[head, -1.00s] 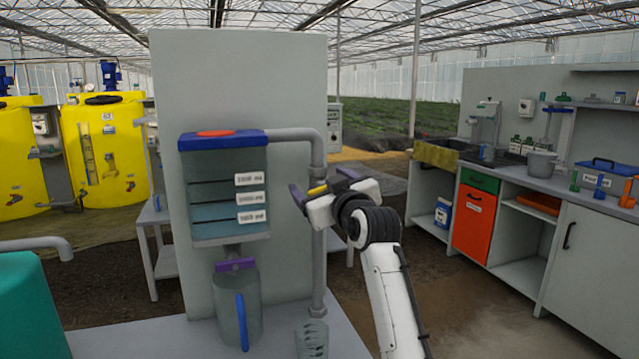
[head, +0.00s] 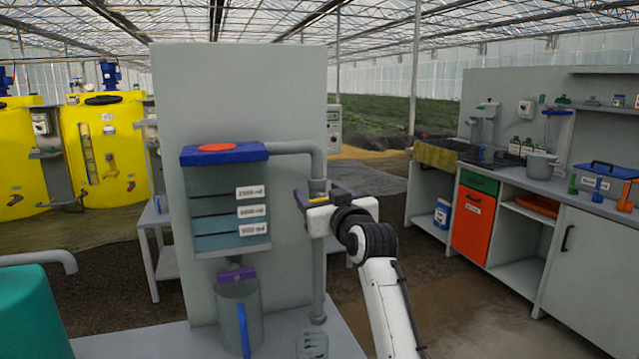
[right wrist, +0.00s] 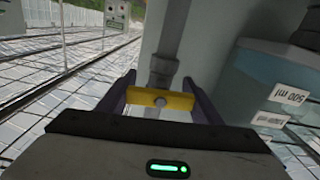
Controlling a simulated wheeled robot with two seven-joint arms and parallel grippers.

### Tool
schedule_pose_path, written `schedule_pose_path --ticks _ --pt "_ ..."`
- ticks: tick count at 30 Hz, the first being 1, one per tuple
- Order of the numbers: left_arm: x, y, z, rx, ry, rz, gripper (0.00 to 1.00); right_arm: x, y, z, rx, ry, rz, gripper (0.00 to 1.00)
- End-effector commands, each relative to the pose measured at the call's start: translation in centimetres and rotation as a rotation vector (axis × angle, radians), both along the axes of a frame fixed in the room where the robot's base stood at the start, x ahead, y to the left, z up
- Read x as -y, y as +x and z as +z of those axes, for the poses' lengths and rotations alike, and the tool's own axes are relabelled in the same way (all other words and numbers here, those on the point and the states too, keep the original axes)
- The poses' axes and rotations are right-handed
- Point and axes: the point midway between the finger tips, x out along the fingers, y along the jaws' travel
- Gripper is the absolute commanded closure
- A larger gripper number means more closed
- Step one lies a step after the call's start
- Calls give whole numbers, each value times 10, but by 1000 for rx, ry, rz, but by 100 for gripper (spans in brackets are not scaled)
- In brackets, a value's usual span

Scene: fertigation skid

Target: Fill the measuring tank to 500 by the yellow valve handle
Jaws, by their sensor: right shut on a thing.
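The measuring tank (head: 222,178) is a clear box with a blue lid, mounted on a grey panel. Three white labels mark its front, with the 500 ml label (head: 253,229) lowest. Bluish liquid shows in its lower part; the exact level is hard to read. A grey pipe (head: 318,260) runs down beside it. My right gripper (head: 318,197) is at this pipe, shut on the yellow valve handle (right wrist: 172,101). In the right wrist view the handle lies crosswise to the pipe, between the purple fingers (right wrist: 160,98). My left gripper is not in view.
A jug (head: 238,305) with a blue handle stands below the tank's purple outlet valve (head: 236,275). A clear ribbed cup (head: 312,345) stands near the pipe's foot. A teal vessel (head: 35,315) is at the left. A workbench (head: 590,255) stands at the right, beyond open floor.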

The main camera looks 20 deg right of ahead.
Motion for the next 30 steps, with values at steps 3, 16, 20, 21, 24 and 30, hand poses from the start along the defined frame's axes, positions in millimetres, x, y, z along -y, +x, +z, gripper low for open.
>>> schedule_pose_path --ticks 3,16,20,21,24,30 --pt "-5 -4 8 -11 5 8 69 0 0 4 -6 81 1 63" --pt "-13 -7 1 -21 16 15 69 0 0 0 -5 124 1 35" --pt "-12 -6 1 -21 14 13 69 0 0 -1 -5 121 1 22" --pt "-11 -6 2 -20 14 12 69 0 0 0 -5 121 1 22" --pt "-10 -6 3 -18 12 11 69 0 0 0 -5 119 0 22" --pt "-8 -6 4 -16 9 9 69 1 -4 -1 -5 118 0 22"
